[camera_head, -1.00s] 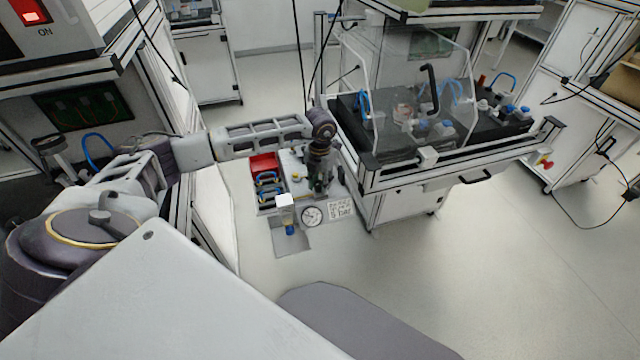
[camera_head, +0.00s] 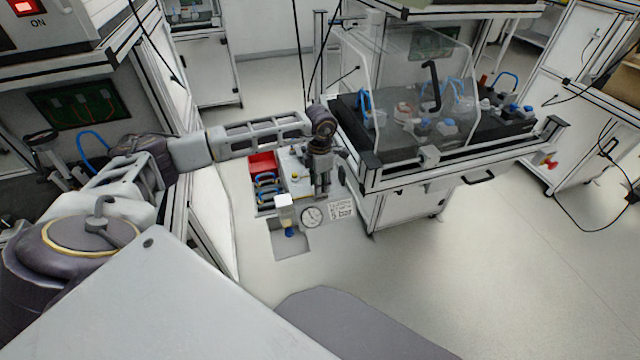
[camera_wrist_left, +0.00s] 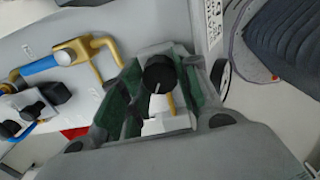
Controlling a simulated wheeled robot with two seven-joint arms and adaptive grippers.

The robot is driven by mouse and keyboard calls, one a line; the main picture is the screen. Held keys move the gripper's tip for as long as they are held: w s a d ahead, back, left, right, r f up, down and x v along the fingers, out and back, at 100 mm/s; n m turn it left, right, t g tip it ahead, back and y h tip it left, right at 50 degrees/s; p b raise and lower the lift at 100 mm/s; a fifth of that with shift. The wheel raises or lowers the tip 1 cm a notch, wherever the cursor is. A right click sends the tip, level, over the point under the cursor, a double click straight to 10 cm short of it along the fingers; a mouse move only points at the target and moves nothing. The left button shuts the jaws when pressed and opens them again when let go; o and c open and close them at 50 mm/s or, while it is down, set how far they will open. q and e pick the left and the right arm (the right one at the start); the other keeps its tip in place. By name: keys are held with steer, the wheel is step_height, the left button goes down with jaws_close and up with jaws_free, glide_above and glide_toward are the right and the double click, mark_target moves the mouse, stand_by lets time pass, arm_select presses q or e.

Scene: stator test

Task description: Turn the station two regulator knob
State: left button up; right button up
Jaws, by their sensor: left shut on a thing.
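The black round regulator knob (camera_wrist_left: 158,74) with a pale pointer line sits between the green-padded fingers of my left gripper (camera_wrist_left: 160,88) in the left wrist view. The gripper is shut on it. In the head view my left gripper (camera_head: 321,185) points down at the white station panel (camera_head: 297,186), and there the knob is hidden behind the gripper. A round white gauge (camera_head: 312,215) and a printed label reading 5 bar (camera_head: 341,210) are on the panel's near side. My right gripper is not in view.
A red bin (camera_head: 263,164) and blue-handled parts lie left of the panel. A clear-bottled filter unit (camera_head: 286,215) is at its front. A bench with a transparent guard (camera_head: 425,80) stands close on the right. Brass fittings with blue tubing (camera_wrist_left: 70,55) lie beside the gripper in the wrist view.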

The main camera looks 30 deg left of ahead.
arm_select(q)
steer(key=shift+m, duration=0.3)
steer(key=o, duration=1.1)
steer(key=shift+c, duration=0.2)
steer(key=shift+r, duration=0.15)
step_height(320, 180, up, 12)
steer(key=shift+f, duration=0.2)
stand_by(0.6)
